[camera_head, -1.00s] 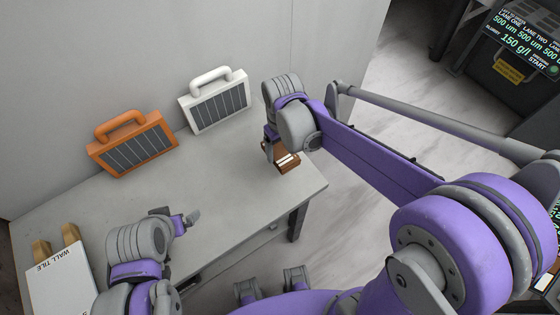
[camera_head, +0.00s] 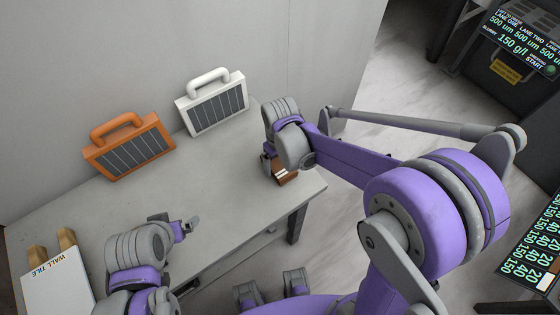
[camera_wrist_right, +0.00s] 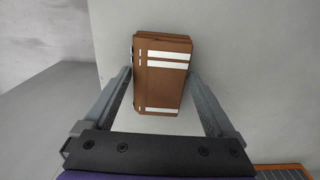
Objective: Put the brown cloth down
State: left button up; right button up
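The brown cloth (camera_head: 288,178) is a folded brown block with white stripes, near the right end of the grey table (camera_head: 215,195). In the right wrist view the cloth (camera_wrist_right: 163,75) fills the space between the two fingers, which meet its sides. My right gripper (camera_head: 274,172) is shut on the cloth, low over or at the table top; I cannot tell whether the cloth touches it. My left gripper (camera_head: 190,227) is over the table's front part, away from the cloth; its finger opening is not clear.
An orange case (camera_head: 130,146) and a white case (camera_head: 212,104), both with dark striped panels, stand at the back against the wall. A box marked WALL TILE (camera_head: 58,285) sits at the front left. The table's middle is clear.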

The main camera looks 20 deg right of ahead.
aim_at(280, 165)
jog(key=shift+o, duration=0.3)
jog(key=shift+r, duration=0.25)
notch_tip(280, 165, up, 12)
jog(key=p, duration=0.2)
jog(key=s+d+f+m+t, duration=0.1)
jog(key=s+d+m+t, duration=0.1)
jog(key=s, duration=0.4)
jog(key=s+d+f+m+t, duration=0.1)
jog(key=s+d+m+t, duration=0.1)
jog(key=s, duration=0.5)
jog(key=shift+d+f+t, duration=0.35)
jog(key=shift+d+t, duration=0.45)
jog(key=shift+d, duration=0.45)
jog(key=shift+b, duration=0.3)
